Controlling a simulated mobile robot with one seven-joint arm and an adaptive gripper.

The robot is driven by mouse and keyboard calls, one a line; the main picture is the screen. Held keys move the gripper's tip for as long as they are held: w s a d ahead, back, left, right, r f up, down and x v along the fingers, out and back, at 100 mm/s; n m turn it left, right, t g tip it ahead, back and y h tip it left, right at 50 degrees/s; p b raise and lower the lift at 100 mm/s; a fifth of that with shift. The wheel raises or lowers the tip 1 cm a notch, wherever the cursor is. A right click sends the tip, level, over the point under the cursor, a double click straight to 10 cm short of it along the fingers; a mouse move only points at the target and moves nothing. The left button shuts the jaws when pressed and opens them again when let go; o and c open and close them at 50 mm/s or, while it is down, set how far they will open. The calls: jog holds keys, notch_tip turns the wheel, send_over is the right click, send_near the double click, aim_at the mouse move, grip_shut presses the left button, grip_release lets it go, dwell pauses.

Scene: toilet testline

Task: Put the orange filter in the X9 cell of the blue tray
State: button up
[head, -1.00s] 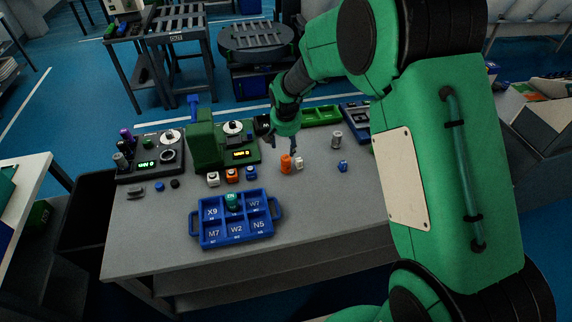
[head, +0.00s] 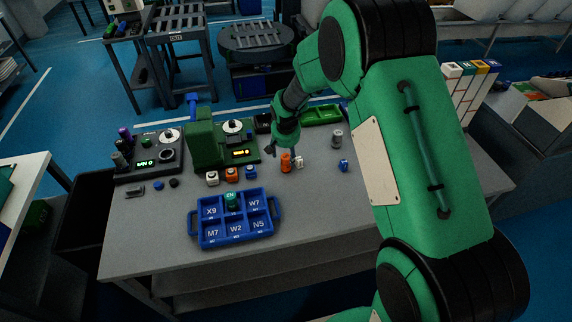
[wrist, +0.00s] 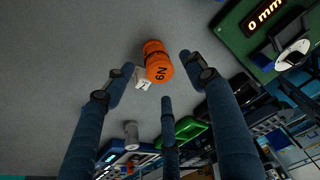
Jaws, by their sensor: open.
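The orange filter (head: 286,163) stands upright on the grey table, right of the blue tray. The blue tray (head: 236,243) has labelled cells. Its X9 cell (head: 211,213) at the upper left is empty. A teal part (head: 231,199) sits in the upper middle cell.
A small white part (head: 299,162) stands close to the filter's right. A blue part (head: 343,166) and a grey cylinder (head: 337,139) are farther right. A green machine (head: 207,143) stands left of the gripper, with several small parts in front of it.

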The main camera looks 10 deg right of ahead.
aim_at(286, 157)
dwell(0.3)
jog(key=shift+b+x, duration=0.7)
jog(key=shift+x, duration=1.9)
jog(key=shift+d, duration=0.15)
jog(key=shift+c, duration=0.5)
jog(key=c, duration=1.2)
jog(key=shift+r, duration=0.15)
